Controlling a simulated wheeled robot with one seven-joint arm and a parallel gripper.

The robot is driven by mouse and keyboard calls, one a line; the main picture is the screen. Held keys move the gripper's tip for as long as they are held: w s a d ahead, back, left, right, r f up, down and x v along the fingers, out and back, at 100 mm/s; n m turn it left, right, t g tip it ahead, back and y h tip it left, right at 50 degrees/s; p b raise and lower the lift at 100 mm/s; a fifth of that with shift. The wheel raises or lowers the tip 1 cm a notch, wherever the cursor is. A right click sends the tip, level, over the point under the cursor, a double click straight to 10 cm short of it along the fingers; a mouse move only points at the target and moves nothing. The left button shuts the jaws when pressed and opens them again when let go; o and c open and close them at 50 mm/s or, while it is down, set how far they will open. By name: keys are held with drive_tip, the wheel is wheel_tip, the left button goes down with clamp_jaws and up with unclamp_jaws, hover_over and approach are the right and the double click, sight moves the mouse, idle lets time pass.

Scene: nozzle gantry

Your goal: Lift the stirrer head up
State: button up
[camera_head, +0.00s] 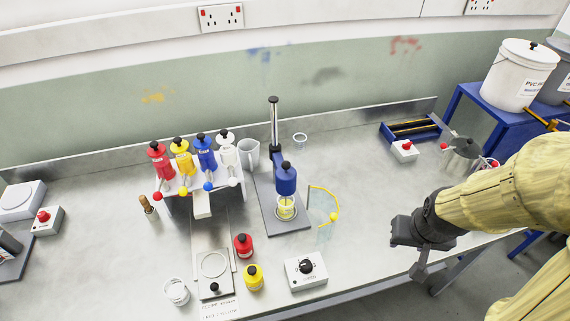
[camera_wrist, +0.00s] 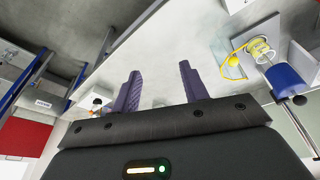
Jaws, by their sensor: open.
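In the wrist view the blue head (camera_wrist: 285,80) is at the far right, beside the beaker (camera_wrist: 262,52). My gripper (camera_head: 415,255) is at the right, off the front edge of the bench and well apart from the stirrer. Its two fingers (camera_wrist: 160,90) are spread, with nothing between them.
A white control box (camera_head: 306,270) with a black knob stands in front of the stirrer. Red (camera_head: 243,246) and yellow (camera_head: 253,277) pots stand left of it. A dispenser rack with several coloured bottles and a jug (camera_head: 249,154) stand behind-left.

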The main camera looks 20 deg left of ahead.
drive_tip(key=w+a+f+n+t+y+p, duration=0.35)
drive_tip(key=w+a+f+n, duration=0.4)
drive_tip(key=w+a, duration=0.3)
drive_tip(key=s+a+r+n+t+y+p, duration=0.2)
drive_tip(key=s+a+t+y, duration=0.3)
drive_tip(key=a+y, duration=0.3)
drive_tip(key=a+r+t+p, duration=0.1)
drive_tip(key=a, duration=0.1)
drive_tip(key=shift+a+r+y, duration=0.2)
drive_tip(key=shift+a+y, duration=0.15)
drive_tip(key=shift+a+f+t, duration=0.1)
drive_tip(key=shift+t, duration=0.15)
